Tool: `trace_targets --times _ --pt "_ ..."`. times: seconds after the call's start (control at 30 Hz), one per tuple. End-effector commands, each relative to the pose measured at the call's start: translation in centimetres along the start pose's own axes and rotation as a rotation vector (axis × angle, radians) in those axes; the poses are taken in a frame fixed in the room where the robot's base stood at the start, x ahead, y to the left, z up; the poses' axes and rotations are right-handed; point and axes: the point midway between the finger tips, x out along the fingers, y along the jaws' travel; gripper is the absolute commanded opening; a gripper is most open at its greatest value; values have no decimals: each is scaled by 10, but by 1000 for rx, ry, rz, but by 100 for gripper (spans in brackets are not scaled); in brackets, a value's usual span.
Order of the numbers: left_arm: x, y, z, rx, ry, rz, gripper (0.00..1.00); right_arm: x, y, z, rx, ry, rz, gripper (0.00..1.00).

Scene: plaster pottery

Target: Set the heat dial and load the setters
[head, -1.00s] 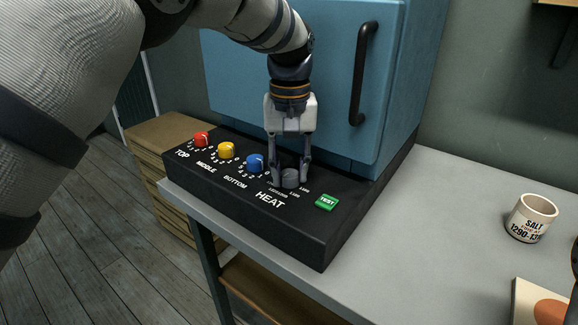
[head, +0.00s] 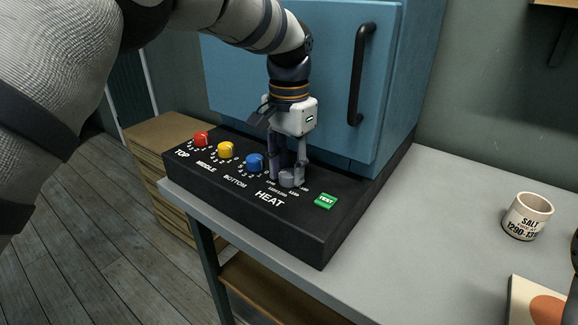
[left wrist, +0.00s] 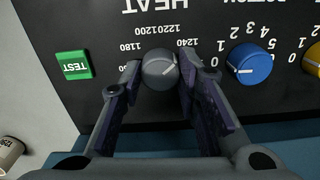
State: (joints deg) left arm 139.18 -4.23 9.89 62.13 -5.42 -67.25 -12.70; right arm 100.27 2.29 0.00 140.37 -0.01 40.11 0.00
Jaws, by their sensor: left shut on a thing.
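The grey heat dial (head: 291,178) sits on the black control panel (head: 318,235) beside the HEAT label. My left gripper (head: 289,177) points down at it with its fingers shut around the dial. Numbers from 1180 to 1240 ring the dial there. No setters are in clear view. My right gripper is not in view.
Red (head: 201,139), yellow (head: 225,151) and blue (head: 254,163) dials and a green TEST button (head: 326,201) are on the panel. The blue kiln door (head: 290,90) is shut behind. A labelled cup (head: 527,216) stands on the grey table (head: 440,220) at right.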

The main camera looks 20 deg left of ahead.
Motion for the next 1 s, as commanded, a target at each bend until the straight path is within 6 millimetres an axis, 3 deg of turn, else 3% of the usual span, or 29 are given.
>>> trace_targets --times 0.63,0.67,0.73,1.0 --pt "2 0 0 44 -4 2 2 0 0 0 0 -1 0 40" --pt "2 0 0 44 -4 2 34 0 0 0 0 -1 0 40" --pt "2 0 0 44 -3 2 50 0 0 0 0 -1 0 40" --pt "0 0 0 44 -1 1 50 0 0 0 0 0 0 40"
